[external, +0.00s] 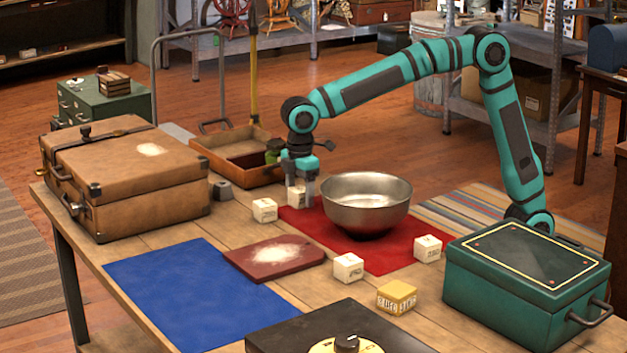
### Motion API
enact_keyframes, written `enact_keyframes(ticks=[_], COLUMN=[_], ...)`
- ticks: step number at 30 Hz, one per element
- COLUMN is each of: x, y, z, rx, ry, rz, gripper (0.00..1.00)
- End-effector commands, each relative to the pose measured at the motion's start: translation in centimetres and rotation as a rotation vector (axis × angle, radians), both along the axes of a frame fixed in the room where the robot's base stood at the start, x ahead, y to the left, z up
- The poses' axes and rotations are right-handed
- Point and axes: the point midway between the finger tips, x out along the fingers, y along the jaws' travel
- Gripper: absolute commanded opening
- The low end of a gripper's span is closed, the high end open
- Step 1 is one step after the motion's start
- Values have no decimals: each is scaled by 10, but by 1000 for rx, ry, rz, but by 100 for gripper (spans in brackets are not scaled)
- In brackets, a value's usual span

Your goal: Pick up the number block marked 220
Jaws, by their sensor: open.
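Several small cream number blocks stand on the table, and their printed marks are too small to read, so I cannot tell which is 220. One block (297,197) is at the red mat's back left corner, right at my gripper. Another block (264,210) stands just left of the mat. A third block (348,267) is in front of the mat, and one more block (428,248) is at its right side. My gripper (301,190) points down, open, with its fingertips at the back left block. I cannot tell whether the fingers touch it.
A metal bowl (366,204) stands on the red mat (400,263), close right of my gripper. A brown suitcase (125,180), wooden tray (225,147), red board (255,268), yellow block (396,297) and green box (525,275) surround it. The blue mat (190,295) is bare.

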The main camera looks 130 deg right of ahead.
Motion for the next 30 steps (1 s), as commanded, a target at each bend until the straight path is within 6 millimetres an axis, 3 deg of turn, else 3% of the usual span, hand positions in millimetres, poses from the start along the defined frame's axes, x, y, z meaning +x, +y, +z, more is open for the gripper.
enact_keyframes(ticks=[8,16,25,30], x=[0,0,0,0], y=[0,0,0,0], z=[-6,-6,-3,17], rx=[0,0,0,-1], ry=[-3,-2,-3,-5], rz=[0,0,0,0], gripper=[68,20,20,20])
